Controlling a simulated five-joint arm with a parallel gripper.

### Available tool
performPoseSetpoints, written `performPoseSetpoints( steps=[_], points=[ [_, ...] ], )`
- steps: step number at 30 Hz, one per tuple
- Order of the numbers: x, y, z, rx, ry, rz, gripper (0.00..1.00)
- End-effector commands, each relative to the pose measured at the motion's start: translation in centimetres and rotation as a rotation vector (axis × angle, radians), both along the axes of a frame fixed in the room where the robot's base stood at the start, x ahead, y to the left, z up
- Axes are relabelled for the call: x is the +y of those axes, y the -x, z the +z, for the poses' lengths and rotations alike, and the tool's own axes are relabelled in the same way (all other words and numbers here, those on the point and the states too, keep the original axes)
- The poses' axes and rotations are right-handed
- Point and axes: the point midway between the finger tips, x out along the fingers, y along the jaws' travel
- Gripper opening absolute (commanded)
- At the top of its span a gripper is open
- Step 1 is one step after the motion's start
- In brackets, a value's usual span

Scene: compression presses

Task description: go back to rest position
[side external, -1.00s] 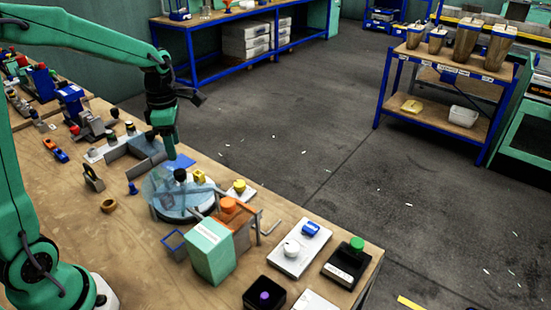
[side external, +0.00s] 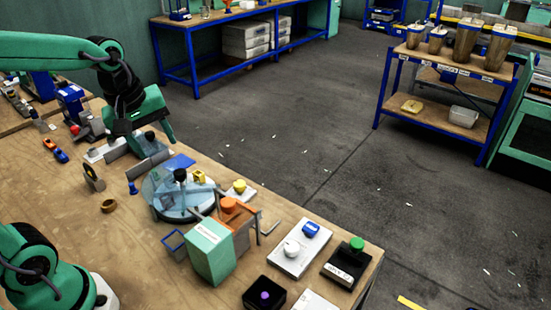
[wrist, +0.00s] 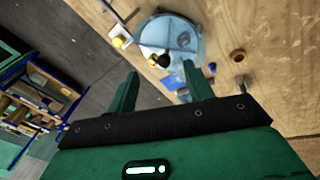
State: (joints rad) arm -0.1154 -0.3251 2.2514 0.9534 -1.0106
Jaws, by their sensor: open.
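My gripper (side external: 156,143) is at the upper left of the side view, tilted, above the far edge of the wooden bench (side external: 60,220). It is open and empty. In the wrist view its two green fingers (wrist: 162,85) stand apart with nothing between them. A round unit with a clear bluish disc (side external: 170,190) and a black knob stands on the bench, below and apart from my gripper in the side view. It also shows beyond the fingers in the wrist view (wrist: 185,40).
A green box (side external: 210,252) with an orange-topped part stands in front of the disc unit. Button boxes, including a green-button one (side external: 347,262), line the bench's right end. Small parts, such as a brown ring (side external: 108,206), lie at left. Dark floor (side external: 320,120) lies beyond.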

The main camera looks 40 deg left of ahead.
Motion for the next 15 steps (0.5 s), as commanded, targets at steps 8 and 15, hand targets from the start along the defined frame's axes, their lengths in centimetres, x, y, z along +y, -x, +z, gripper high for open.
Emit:
performPoseSetpoints(
  steps=[8,15],
  points=[
    [-1.6,3.0,1.1,-0.081,-0.126,-0.415,0.52],
    [-2.7,5.5,1.4,-0.144,-0.257,-0.762,0.52]
  ],
)
